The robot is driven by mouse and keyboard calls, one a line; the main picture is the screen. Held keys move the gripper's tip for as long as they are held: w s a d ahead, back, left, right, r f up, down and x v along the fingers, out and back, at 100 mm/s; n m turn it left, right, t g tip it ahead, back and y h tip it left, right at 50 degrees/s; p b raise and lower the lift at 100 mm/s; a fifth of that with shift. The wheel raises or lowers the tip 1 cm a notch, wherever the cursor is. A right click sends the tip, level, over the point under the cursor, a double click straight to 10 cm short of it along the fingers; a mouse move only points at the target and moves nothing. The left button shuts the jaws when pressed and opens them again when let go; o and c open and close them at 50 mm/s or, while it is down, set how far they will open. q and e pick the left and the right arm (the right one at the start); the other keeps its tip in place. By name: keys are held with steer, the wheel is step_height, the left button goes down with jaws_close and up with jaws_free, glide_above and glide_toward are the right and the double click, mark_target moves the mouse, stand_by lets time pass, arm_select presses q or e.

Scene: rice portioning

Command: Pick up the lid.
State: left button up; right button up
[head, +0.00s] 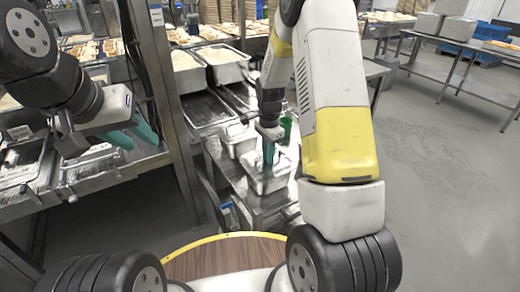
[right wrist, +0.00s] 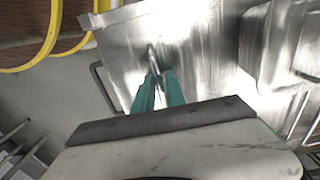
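The metal lid (right wrist: 185,45) is a shiny steel sheet in the right wrist view, with a small raised handle (right wrist: 151,57) near its middle. My right gripper (right wrist: 159,78) has its teal fingers close together at the handle, with the handle's near end between the tips; it looks shut on it. In the head view the right gripper (head: 268,155) points down onto the lid (head: 270,184), which looks level on the low steel bench. I cannot tell whether the lid is raised. My left gripper (head: 133,134) is open and empty at the left, well away from the lid.
Trays of rice (head: 222,62) stand further back. A steel post (head: 165,100) rises between my arms.

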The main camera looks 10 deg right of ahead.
jaws_close()
steer(key=shift+r, duration=0.1)
stand_by(1.2)
